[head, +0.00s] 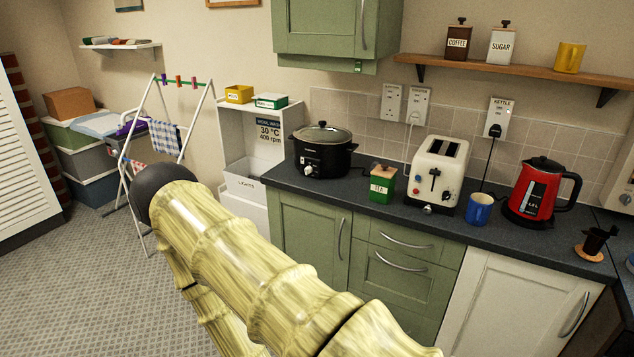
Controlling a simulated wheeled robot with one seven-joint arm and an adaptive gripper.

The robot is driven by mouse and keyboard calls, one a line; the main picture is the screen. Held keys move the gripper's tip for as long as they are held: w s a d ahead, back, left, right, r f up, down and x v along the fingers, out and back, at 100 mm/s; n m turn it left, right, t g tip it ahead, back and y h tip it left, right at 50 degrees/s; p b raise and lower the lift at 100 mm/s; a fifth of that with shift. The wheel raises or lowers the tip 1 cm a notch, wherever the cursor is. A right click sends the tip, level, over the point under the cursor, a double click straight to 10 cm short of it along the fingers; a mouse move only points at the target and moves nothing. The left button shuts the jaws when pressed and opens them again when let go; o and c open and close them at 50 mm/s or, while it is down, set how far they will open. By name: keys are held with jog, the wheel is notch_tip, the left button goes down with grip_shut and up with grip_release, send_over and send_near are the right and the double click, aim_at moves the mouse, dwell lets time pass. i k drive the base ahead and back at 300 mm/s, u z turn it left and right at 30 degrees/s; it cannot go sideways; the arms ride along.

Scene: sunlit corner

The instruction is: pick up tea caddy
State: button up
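The tea caddy (381,190) is a small green box with a TEA label and a wooden lid with a dark knob. It stands upright on the dark worktop (310,194), close to the front edge, between the slow cooker and the toaster. Nothing hides its front. My arm crosses the lower middle of the head view, in front of the cabinets and to the lower left of the caddy. My gripper does not show in this view.
The black slow cooker (322,150) stands left of the caddy and the cream toaster (437,172) right of it. A blue mug (479,210) and red kettle (534,192) stand further right. A wooden shelf (520,70) with canisters hangs above.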

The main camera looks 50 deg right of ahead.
aim_at(382, 189)
jog(key=u, duration=0.1)
jog(key=i, duration=0.7)
jog(key=z, duration=0.85)
jog(key=i, duration=0.7)
jog(key=z, duration=0.85)
